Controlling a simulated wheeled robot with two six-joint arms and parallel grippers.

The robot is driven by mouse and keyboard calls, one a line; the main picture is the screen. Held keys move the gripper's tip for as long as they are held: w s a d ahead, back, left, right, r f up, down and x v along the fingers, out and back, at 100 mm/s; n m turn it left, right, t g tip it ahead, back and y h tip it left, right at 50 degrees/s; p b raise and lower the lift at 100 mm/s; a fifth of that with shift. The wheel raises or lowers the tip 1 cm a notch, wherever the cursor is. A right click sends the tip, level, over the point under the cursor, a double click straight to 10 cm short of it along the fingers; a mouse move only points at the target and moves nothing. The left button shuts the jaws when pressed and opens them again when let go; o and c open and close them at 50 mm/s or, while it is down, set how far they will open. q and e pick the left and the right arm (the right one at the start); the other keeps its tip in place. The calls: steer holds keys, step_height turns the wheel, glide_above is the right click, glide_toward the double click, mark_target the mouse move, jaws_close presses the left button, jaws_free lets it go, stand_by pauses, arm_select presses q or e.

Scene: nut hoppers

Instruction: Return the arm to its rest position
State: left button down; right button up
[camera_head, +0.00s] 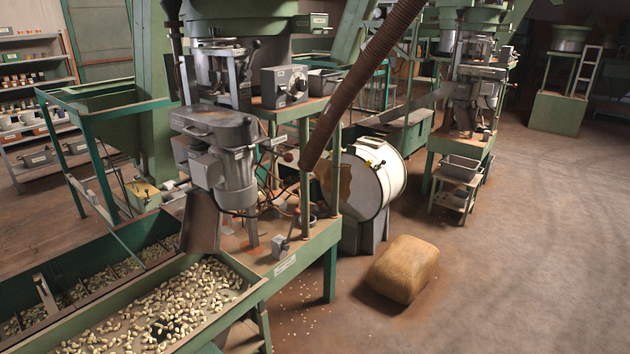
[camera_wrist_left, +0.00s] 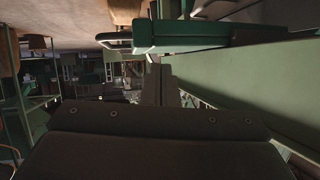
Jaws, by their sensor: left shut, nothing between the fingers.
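My left gripper (camera_wrist_left: 160,84) shows in the left wrist view. Its narrow dark fingers are together with nothing between them, beyond the broad dark wrist housing. Neither arm shows in the head view, and my right gripper is in neither view. The left wrist view looks along the side of green machinery (camera_wrist_left: 240,85), which fills its right side close by. I cannot tell from it how far the fingers are from that surface.
In the head view, a green hopper trough (camera_head: 262,270) with pale nuts (camera_head: 170,310) lies at the lower left, beneath a grey machine (camera_head: 232,165). A white drum (camera_head: 372,180) and a tan sack (camera_head: 404,268) stand right of it. The floor (camera_head: 530,240) at right is clear.

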arm_select(q)
steer(key=s+a+f+n+g+y+b, duration=0.25)
steer(key=s+f+n+y, duration=0.3)
steer(key=s+f, duration=1.3)
steer(key=s+d+f+g, duration=0.2)
steer(key=s+f, duration=0.1)
steer(key=s, duration=0.5)
steer(key=s+d+f+n+g+b, duration=0.1)
steer(key=s+d+f+g, duration=0.2)
steer(key=s, duration=0.6)
steer(key=s+d+f+g+y, duration=0.1)
steer(key=s+d+f+g, duration=0.2)
steer(key=s, duration=0.5)
steer(key=shift+s+f+n+b, duration=0.2)
steer(key=shift+f+n+b, duration=0.15)
steer(key=shift+f+b, duration=0.05)
